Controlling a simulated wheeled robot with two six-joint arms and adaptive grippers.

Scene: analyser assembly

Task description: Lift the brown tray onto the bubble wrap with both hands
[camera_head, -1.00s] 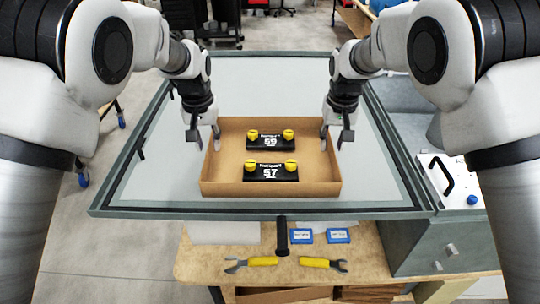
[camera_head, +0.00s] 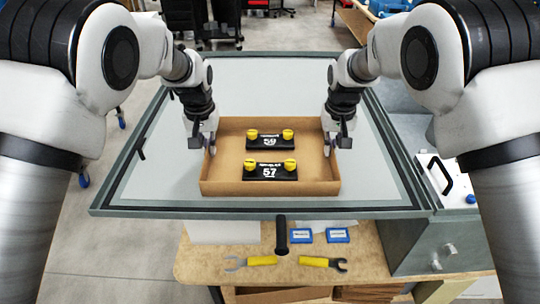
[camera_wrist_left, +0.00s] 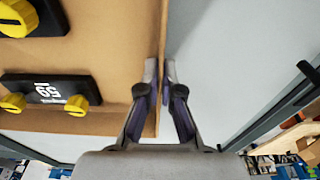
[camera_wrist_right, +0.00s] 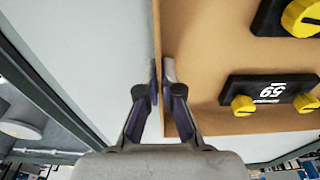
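The brown tray (camera_head: 225,188) is an open, low-walled box lying on a pale grey panel. It holds two black blocks with yellow knobs, marked 59 (camera_head: 270,141) and 57 (camera_head: 269,172). My left gripper (camera_head: 210,145) is at the tray's left wall; in the left wrist view its fingers (camera_wrist_left: 161,72) are closed on that wall from both sides. My right gripper (camera_head: 332,145) is at the right wall; in the right wrist view its fingers (camera_wrist_right: 161,72) are closed on it likewise. I cannot make out bubble wrap in any view.
The panel has a raised dark frame (camera_head: 260,213). Below it, a wooden bench (camera_head: 200,262) carries two yellow-handled tools (camera_head: 262,261) and two small blue boxes (camera_head: 338,235). A grey cabinet (camera_head: 430,245) stands at the right. The panel around the tray is clear.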

